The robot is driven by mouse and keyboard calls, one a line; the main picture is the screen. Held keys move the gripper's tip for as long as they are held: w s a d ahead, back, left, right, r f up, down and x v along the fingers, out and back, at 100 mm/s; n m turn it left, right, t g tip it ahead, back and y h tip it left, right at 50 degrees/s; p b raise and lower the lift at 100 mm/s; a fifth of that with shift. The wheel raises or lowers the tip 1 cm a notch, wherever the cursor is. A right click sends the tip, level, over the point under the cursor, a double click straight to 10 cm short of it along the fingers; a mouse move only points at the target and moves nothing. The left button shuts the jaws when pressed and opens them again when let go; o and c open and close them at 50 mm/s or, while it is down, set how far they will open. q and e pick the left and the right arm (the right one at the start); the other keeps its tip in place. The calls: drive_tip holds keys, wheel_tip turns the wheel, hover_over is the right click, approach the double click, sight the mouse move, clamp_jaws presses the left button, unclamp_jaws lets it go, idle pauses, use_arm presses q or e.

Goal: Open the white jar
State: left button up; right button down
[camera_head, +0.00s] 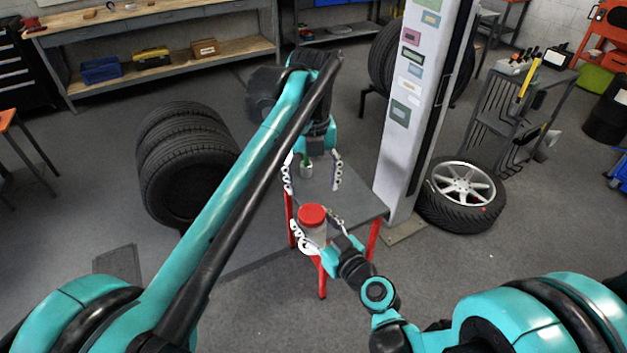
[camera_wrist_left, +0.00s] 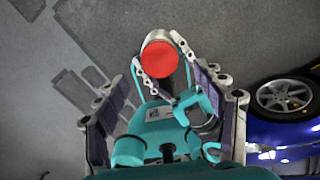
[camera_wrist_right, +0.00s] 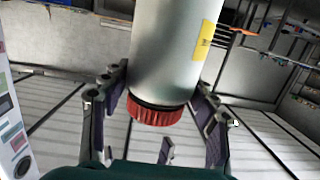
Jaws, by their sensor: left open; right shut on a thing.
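In the right wrist view the pale jar body (camera_wrist_right: 177,50) with a yellow label (camera_wrist_right: 205,40) shows between the fingers, the red lid (camera_wrist_right: 155,112) towards the picture's bottom. My left gripper (camera_head: 313,186) is open and empty, above and behind the jar, apart from the lid. The left wrist view shows the lid (camera_wrist_left: 159,60) ahead, between and beyond its fingers.
A white pillar (camera_head: 412,120) stands right of the table. Stacked tyres (camera_head: 185,165) are at left, a wheel (camera_head: 461,190) at right.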

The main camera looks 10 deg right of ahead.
sight(315, 210)
use_arm(q)
drive_tip(key=shift+d+f, duration=0.2)
drive_tip(key=shift+f, duration=0.05)
drive_tip(key=shift+m, duration=0.3)
wheel_tip(315, 210, down, 8)
drive_tip(key=shift+r, duration=0.25)
drive_tip(key=c, duration=1.2)
drive_tip(key=shift+d, duration=0.1)
